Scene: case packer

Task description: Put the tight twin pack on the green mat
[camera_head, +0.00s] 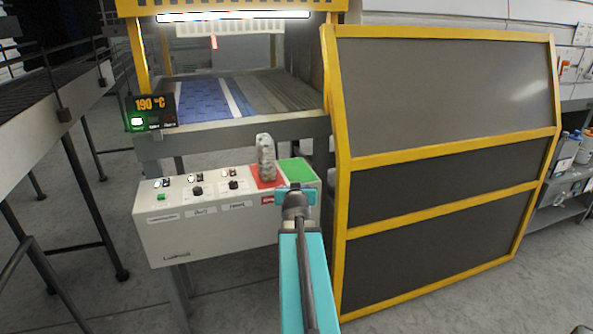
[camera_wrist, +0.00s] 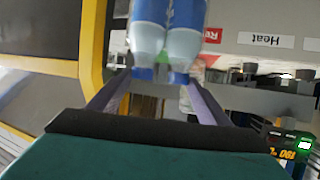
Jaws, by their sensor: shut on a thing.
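My gripper (camera_head: 296,190) is in front of the control box, near the green mat (camera_head: 295,171). In the wrist view my gripper (camera_wrist: 160,85) is shut on a twin pack (camera_wrist: 167,40) of two blue and white bottles side by side with blue caps; its far end is cut off by the frame edge. I cannot make out this held pack in the head view. A second, greyish, crumpled-looking pack (camera_head: 265,155) stands upright on the red mat (camera_head: 268,182), left of the green mat. Whether the held pack touches the green mat is hidden.
The control box (camera_head: 212,222) has knobs and buttons on its top left. Behind it is a machine opening with a belt (camera_head: 215,98) and a 190 °C display (camera_head: 150,105). A yellow-framed guard (camera_head: 345,190) stands close on the right. A rail (camera_head: 60,115) is at left.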

